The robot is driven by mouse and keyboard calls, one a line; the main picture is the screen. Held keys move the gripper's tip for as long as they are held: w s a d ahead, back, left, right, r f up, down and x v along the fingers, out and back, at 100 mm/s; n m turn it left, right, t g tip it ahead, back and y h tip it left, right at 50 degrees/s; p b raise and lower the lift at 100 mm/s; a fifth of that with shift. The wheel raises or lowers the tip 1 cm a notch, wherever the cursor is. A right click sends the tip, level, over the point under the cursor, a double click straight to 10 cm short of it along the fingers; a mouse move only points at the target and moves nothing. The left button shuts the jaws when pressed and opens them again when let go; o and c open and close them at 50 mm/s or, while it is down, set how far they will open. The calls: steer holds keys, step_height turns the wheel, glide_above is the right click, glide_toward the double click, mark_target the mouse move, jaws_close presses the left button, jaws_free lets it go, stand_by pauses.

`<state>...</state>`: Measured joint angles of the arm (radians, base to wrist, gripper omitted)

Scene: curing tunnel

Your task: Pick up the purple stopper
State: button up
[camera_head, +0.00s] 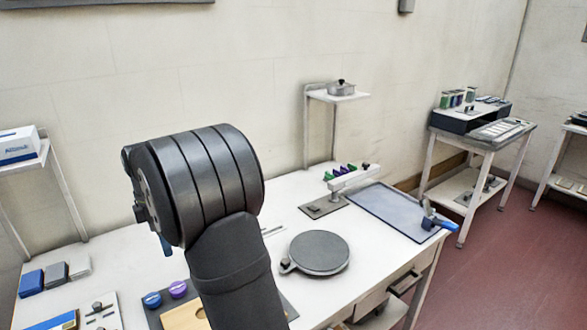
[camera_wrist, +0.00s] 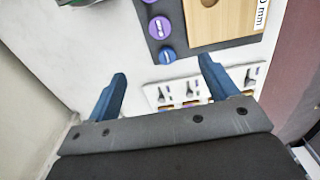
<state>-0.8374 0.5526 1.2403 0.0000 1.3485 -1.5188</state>
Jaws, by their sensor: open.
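A round purple piece (camera_head: 178,289), which may be the purple stopper, sits on a dark mat beside a round blue piece (camera_head: 152,299). In the wrist view the purple piece (camera_wrist: 160,27) lies beyond the blue one (camera_wrist: 167,55), with another purple piece partly cut off at the top edge. Small purple and green pieces (camera_head: 350,168) also stand on a white raised rack at the back; I cannot tell which purple piece is the stopper. My gripper (camera_wrist: 162,68) is open, its blue fingers apart with nothing between them. In the head view my arm mostly hides it.
A wooden block (camera_wrist: 222,18) lies on the dark mat (camera_wrist: 190,40). A white panel with several switch-like fittings (camera_wrist: 190,92) is near the fingers. A round dark plate (camera_head: 319,252) and a blue-grey tray (camera_head: 390,210) lie on the white table. Small boxes (camera_head: 55,273) stand at left.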

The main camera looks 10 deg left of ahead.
steer(key=shift+c, duration=0.6)
steer(key=m, duration=0.7)
glide_above(178, 287)
step_height(178, 287, down, 12)
steer(key=shift+a+f, duration=0.15)
steer(key=shift+f, duration=2.8)
steer(key=c, duration=1.1)
steer(key=shift+o, duration=0.2)
steer(key=shift+r, duration=0.1)
